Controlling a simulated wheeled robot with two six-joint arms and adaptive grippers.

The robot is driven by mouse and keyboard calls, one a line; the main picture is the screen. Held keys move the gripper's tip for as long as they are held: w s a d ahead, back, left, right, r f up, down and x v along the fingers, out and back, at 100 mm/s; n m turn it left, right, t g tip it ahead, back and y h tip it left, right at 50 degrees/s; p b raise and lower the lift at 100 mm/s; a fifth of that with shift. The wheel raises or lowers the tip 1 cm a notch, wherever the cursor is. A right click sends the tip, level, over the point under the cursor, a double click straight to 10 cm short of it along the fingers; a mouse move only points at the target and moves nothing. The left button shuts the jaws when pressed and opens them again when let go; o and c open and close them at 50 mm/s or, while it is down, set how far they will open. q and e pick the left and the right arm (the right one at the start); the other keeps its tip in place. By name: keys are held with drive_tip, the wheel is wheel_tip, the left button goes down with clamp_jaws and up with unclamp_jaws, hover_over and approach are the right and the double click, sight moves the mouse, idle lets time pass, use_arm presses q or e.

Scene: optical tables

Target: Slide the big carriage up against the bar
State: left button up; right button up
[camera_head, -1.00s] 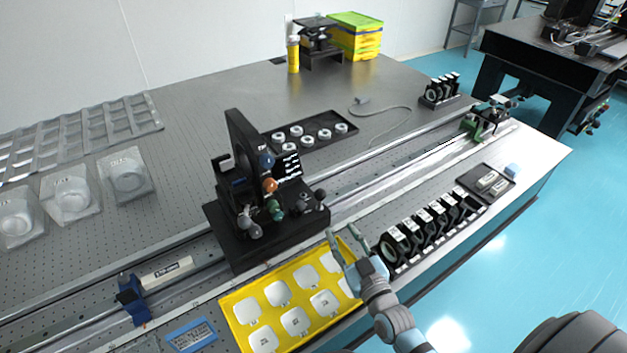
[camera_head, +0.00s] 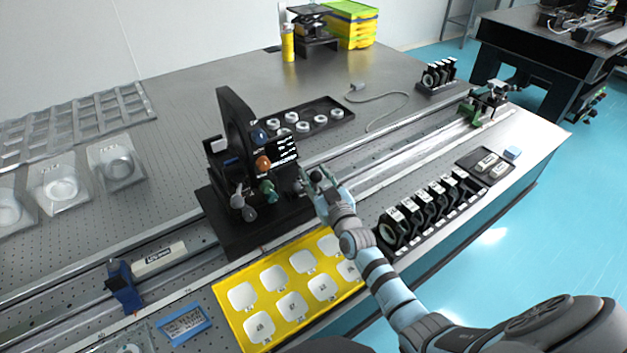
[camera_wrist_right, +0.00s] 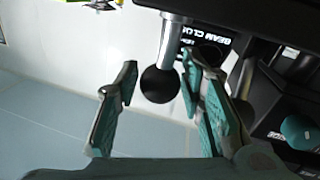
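The big carriage (camera_head: 232,215) is black, with a tall upright plate and several coloured ball knobs, and sits across the rails left of centre. My right gripper (camera_head: 312,180) is at its right side. In the right wrist view its fingers (camera_wrist_right: 160,105) are open, with a black ball knob (camera_wrist_right: 160,85) on a metal stem between them, nearer the right finger. I cannot tell if they touch. A blue block (camera_head: 122,286) stands on the front rail to the left, apart from the carriage; a pale labelled bar (camera_head: 160,258) lies beside it. My left gripper is out of view.
A yellow tray (camera_head: 226,312) with white pieces lies in front of the carriage. A row of black holders (camera_head: 432,208) stands right of my arm. A black tray with several rings (camera_head: 335,113) lies behind. A green rail carriage (camera_head: 472,112) sits far right.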

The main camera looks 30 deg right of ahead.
sight(292, 188)
clamp_jaws()
drive_tip(key=a+p, duration=0.1)
drive_tip(key=a, duration=0.1)
drive_tip(key=a+p, duration=0.1)
drive_tip(key=a, duration=0.2)
drive_tip(key=s+a+p, duration=0.1)
drive_tip(key=a, duration=0.2)
drive_tip(key=shift+r, duration=0.1)
drive_tip(key=shift+a, duration=0.1)
drive_tip(key=shift+d, duration=0.25)
unclamp_jaws()
drive_tip(key=shift+d, duration=0.25)
drive_tip(key=shift+s+a, duration=0.1)
drive_tip(key=shift+a, duration=0.1)
